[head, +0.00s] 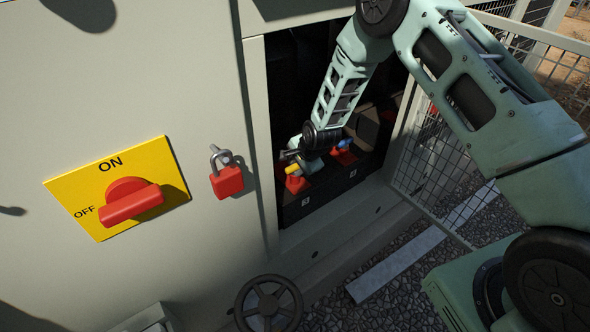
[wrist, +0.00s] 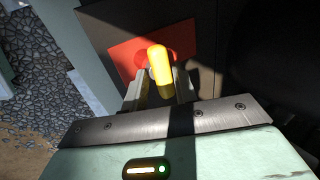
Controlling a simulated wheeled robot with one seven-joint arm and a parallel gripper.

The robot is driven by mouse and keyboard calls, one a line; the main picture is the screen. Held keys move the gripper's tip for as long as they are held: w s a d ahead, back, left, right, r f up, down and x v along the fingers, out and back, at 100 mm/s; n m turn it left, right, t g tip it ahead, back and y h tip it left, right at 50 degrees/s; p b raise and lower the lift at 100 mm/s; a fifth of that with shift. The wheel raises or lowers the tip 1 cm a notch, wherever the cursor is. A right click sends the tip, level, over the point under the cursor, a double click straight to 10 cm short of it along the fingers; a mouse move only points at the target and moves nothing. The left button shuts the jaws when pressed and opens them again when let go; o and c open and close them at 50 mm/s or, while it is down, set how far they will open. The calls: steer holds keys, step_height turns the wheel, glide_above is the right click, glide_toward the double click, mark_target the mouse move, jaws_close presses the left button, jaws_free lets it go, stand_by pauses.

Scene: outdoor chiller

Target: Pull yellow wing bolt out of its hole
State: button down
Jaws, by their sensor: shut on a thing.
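The yellow wing bolt (wrist: 160,66) stands up against a red block (wrist: 128,60) in the wrist view. In the head view the yellow wing bolt (head: 292,169) shows small above the red block (head: 297,183), inside the dark opening of the cabinet. My gripper (wrist: 158,90) is shut on the yellow wing bolt, with a finger on each side of it. In the head view my gripper (head: 296,156) is partly hidden by my own wrist. The bolt's lower end and its hole are hidden, so I cannot tell how deep it sits.
A second red block (head: 343,157) with a blue bolt (head: 344,144) sits to the right in the opening. The cabinet frame (head: 256,130) edges the opening on the left. A red padlock (head: 227,180) and a yellow ON/OFF switch plate (head: 165,160) are on the panel. A mesh gate (head: 430,185) stands right.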

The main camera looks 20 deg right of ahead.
mark_target(295, 165)
steer(key=shift+w+a+r, duration=0.15)
steer(key=shift+w+r, duration=0.3)
steer(key=shift+r, duration=0.4)
steer(key=shift+r+p, duration=1.2)
steer(key=shift+r, duration=0.35)
steer(key=shift+s+r+p, duration=0.15)
steer(key=shift+r+p, duration=0.3)
steer(key=shift+r, duration=0.3)
steer(key=shift+s+r+p, duration=0.1)
steer(key=shift+r+p, duration=0.35)
steer(key=shift+r, duration=0.25)
steer(key=c, duration=1.9)
jaws_free()
steer(key=shift+c, duration=0.2)
jaws_close()
steer(key=shift+r, duration=0.15)
